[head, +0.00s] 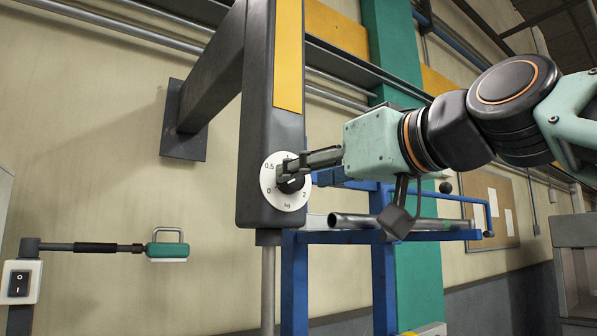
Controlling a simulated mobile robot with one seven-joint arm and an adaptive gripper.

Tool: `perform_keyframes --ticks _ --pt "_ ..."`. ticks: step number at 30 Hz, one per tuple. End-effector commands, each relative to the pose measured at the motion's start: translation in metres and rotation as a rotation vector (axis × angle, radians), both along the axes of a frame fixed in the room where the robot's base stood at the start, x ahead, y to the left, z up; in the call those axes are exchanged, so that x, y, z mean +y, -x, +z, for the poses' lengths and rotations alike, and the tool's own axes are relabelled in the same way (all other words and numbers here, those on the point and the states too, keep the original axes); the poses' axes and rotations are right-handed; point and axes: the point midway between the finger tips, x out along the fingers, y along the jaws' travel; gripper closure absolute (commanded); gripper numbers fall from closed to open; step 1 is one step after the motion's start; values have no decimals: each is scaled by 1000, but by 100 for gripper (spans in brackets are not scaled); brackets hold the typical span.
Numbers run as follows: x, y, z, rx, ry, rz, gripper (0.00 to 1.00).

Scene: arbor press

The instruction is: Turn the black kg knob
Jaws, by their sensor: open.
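The black kg knob (290,183) sits in the middle of a round white dial (285,200) marked 0, 0.5, 2 and kg. The dial is on the lower front of a dark grey upright housing with a yellow panel (288,55). My gripper (295,168) comes in from the right, with its fingers at the knob and covering its upper right part. The gripper is open. I cannot tell whether a finger touches the knob. The knob's pointer is partly hidden, so its exact setting is unclear.
Below the housing hangs a metal rod (268,290). A blue frame (383,285) with metal pipes (375,221) stands behind and below my gripper.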

Motion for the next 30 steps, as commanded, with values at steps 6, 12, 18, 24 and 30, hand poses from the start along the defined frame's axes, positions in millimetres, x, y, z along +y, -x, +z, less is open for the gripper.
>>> perform_keyframes --ticks 6,12,18,24,30 --pt "16 -23 1 1 1 1 53" --pt "19 -28 0 -1 -1 0 53" --pt "19 -28 0 -1 -1 -1 55" --pt "18 -28 0 -1 -1 -1 77" --pt "19 -28 0 -1 -1 0 95"
